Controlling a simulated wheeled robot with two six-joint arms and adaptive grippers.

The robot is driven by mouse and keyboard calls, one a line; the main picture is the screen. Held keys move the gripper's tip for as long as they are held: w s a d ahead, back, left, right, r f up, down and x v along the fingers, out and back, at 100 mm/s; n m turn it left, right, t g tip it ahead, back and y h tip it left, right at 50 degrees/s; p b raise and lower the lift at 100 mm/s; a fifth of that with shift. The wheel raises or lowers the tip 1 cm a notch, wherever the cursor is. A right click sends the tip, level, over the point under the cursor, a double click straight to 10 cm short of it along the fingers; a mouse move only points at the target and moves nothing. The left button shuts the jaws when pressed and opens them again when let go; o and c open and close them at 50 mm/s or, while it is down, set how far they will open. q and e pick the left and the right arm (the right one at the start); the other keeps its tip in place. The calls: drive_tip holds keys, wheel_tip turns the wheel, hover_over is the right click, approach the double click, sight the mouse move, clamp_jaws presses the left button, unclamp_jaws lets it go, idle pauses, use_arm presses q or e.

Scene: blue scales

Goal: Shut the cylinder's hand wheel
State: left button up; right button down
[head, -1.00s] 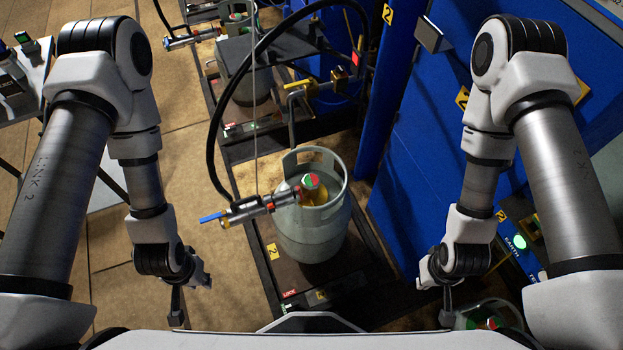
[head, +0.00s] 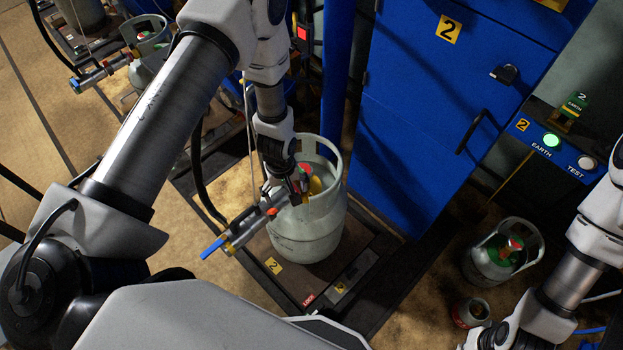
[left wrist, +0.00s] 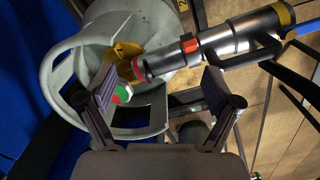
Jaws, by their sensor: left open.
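The grey-green gas cylinder (head: 305,235) stands upright on the scale platform, with an open collar around its valve. The red-and-green hand wheel (head: 305,168) is partly hidden by my left gripper (head: 294,187) in the head view. In the left wrist view the hand wheel (left wrist: 122,93) lies between the spread fingers of my left gripper (left wrist: 160,95), close to the left finger. Contact cannot be told. A metal filling head (head: 250,222) with a blue lever reaches the yellow valve (left wrist: 127,52) through the collar.
The blue cabinet (head: 415,130) stands right behind the cylinder. A hose hangs at its left. A smaller cylinder (head: 503,255) and a can (head: 471,312) stand on the floor at the right, near the lit EARTH panel (head: 556,150).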

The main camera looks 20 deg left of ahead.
sight(302, 169)
use_arm(q)
drive_tip(key=w+n+b, duration=0.1)
drive_tip(key=w+n, duration=0.1)
drive_tip(key=w, duration=0.2)
drive_tip(key=w+a+n+b, duration=0.1)
drive_tip(key=w+b, duration=0.1)
drive_tip(key=w, duration=0.2)
drive_tip(key=w+n+b, duration=0.1)
drive_tip(key=w+n, duration=0.1)
drive_tip(key=w, duration=0.2)
drive_tip(key=shift+w+a+f+n+b, duration=0.2)
drive_tip(key=shift+a+f+n+b, duration=0.1)
drive_tip(key=shift+a+b, duration=0.1)
drive_tip(key=shift+w+r+n, duration=0.15)
drive_tip(key=shift+w+n, duration=0.15)
drive_tip(key=shift+f, duration=0.35)
wheel_tip(302, 169, down, 7)
drive_tip(key=shift+r, duration=0.2)
drive_tip(key=c, duration=1.1)
use_arm(e)
wheel_tip(302, 169, down, 8)
drive_tip(key=shift+s+r, duration=0.15)
drive_tip(key=shift+s, duration=0.15)
